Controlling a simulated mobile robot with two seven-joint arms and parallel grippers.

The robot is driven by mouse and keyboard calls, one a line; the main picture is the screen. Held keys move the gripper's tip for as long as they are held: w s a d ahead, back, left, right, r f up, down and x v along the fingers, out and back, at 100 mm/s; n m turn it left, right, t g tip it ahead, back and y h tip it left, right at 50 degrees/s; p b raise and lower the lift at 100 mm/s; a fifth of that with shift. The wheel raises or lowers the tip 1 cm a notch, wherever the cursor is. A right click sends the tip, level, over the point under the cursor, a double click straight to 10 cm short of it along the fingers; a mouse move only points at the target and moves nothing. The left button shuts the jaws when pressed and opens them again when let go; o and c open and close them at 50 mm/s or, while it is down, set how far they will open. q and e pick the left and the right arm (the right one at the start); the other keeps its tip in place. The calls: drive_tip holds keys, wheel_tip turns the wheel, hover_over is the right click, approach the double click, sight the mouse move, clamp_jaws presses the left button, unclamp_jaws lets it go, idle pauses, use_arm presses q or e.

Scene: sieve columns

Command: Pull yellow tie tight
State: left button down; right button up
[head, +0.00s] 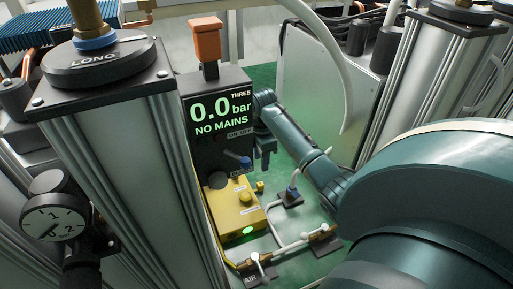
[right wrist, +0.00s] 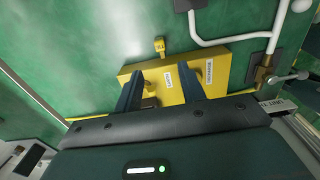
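A small yellow tag-like piece (right wrist: 159,46), which may be the yellow tie, stands just beyond a yellow box (right wrist: 222,70) in the right wrist view. In the head view a small yellow piece (head: 260,187) shows at the right of the yellow box (head: 222,206). I cannot tell whether it is tight or loose. My right gripper (right wrist: 161,76) is open, its two dark fingers apart over the yellow box with nothing seen held. In the head view the right gripper (head: 265,158) hangs beside the black display, above the small yellow piece. My left gripper is not in view.
The black display (head: 218,118) reads 0.0 bar, NO MAINS, with an orange block (head: 205,42) above. A tall grey column (head: 115,150) with a gauge (head: 52,222) stands left. White pipes (head: 298,245) cross the green floor. A grey panel (head: 318,95) stands behind my arm.

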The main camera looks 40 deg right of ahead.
sight(260, 183)
wheel_tip(260, 183, down, 11)
drive_tip(key=shift+f, duration=0.1)
drive_tip(key=shift+c, duration=0.2)
clamp_jaws()
idle(0.4)
